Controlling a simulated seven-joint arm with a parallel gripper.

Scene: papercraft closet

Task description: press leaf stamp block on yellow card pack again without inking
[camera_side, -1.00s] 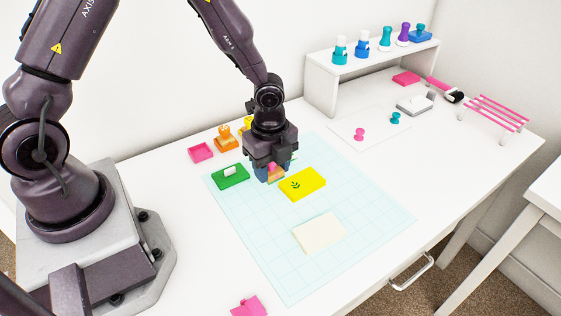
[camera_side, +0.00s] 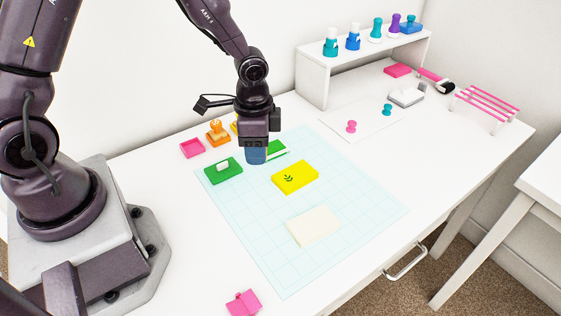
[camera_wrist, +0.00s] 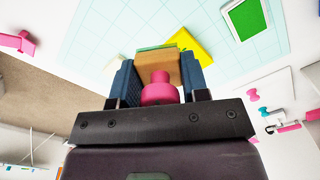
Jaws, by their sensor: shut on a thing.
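The leaf stamp block is a wooden block (camera_wrist: 160,68) with a pink knob (camera_wrist: 158,90) and a green underside. My gripper (camera_wrist: 158,62) is shut on it, with one blue finger on each side. In the side view, my gripper (camera_side: 256,153) hangs over the mat's back left part, and its fingers hide the block. The yellow card pack (camera_side: 302,172) lies on the mat to the right of and in front of my gripper, apart from it. It bears a small dark leaf print near its left part. The pack also shows beyond the block in the wrist view (camera_wrist: 191,46).
A green ink pad (camera_side: 277,149) lies just behind my gripper. A cream card (camera_side: 315,227) lies nearer the front of the gridded mat (camera_side: 250,215). A white shelf (camera_side: 375,55) stands at the back.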

